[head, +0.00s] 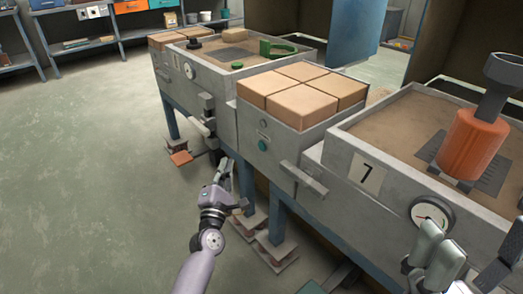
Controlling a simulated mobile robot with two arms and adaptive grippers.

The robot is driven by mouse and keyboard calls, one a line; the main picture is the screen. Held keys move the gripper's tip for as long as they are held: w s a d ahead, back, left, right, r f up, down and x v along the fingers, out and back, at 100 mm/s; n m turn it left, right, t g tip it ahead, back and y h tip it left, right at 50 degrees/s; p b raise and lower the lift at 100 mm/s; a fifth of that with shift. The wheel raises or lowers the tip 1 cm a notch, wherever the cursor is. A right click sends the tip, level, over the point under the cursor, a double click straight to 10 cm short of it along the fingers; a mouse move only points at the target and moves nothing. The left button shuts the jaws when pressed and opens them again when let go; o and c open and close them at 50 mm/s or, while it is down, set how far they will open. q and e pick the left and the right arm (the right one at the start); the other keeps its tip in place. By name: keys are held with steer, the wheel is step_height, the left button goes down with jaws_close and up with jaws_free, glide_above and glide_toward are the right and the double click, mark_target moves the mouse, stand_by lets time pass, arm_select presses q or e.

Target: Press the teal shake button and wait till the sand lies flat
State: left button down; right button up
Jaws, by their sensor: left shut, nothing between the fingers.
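A teal button (263,145) sits on the grey front panel below several tan blocks, in the middle of the head view. My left gripper (227,163) is shut and empty, lower than the button and to its left, apart from it. Brown sand (392,122) fills the box marked 7 at the right. Its surface looks mostly even, but part is hidden by an orange cylinder (470,143) with a dark funnel-like top. My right gripper (465,262) shows partly at the bottom right, in front of that box; its fingertips are unclear.
A round gauge (432,214) and a lever (304,178) stick out from the front panels. Another sand box (235,55) with a green ring stands farther back. Pedals (277,250) lie low under the benches. Open floor (90,180) spreads to the left.

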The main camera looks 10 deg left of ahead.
mark_target(262, 146)
arm_select(q)
steer(key=w+d+b, duration=0.2)
steer(key=w+d, duration=0.3)
steer(key=w, duration=0.2)
steer(key=shift+d, duration=0.2)
steer(key=shift+w+d, duration=0.1)
stand_by(1.6)
steer(key=shift+w+d+b, duration=0.15)
steer(key=shift+w+b, duration=0.05)
steer(key=shift+b, duration=0.15)
steer(key=shift+w+d, duration=0.3)
steer(key=shift+w, duration=0.05)
stand_by(0.6)
stand_by(0.4)
steer(key=shift+s+a, duration=0.55)
steer(key=shift+s, duration=0.2)
